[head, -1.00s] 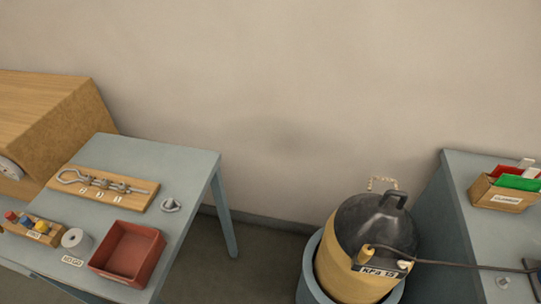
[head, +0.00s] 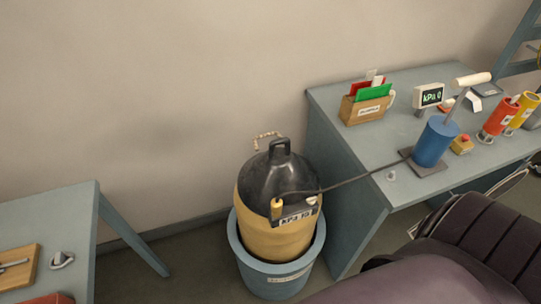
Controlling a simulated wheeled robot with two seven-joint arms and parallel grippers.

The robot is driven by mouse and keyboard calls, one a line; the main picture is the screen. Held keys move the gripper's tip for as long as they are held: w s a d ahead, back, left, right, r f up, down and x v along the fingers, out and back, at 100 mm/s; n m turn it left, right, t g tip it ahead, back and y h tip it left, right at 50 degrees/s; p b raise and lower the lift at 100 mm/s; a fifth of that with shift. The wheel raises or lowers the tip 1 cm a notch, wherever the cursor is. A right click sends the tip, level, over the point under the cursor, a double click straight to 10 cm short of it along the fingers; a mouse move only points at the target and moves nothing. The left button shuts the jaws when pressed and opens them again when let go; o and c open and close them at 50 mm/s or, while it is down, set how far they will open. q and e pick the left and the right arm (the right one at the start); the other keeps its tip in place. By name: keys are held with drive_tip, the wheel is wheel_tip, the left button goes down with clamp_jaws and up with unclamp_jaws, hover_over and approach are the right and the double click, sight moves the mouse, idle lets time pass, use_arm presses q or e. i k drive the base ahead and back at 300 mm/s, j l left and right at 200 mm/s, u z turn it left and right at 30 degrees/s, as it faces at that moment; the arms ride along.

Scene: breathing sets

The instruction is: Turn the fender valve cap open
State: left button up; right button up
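The fender (head: 262,228) is a yellow, barrel-like body with a black top and handle. It stands in a blue-grey tub (head: 270,283) on the floor, between the two tables. Its front carries a label reading kPa with a number. A small orange-yellow cylinder (head: 277,209) sticks up at the label's left end, and a small pale knob (head: 311,200) sits at its right end. Which of them is the valve cap, I cannot tell. Neither of my grippers is in view.
The right table (head: 330,105) also holds a card box (head: 366,108), a kPa 0 display (head: 429,96) and red (head: 499,117) and yellow (head: 523,108) cylinders. The left table (head: 60,215) stands apart from the tub.

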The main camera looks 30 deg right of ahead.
sight(311, 201)
drive_tip(key=l+z, duration=0.2)
drive_tip(key=z, duration=0.75)
drive_tip(key=k, duration=0.05)
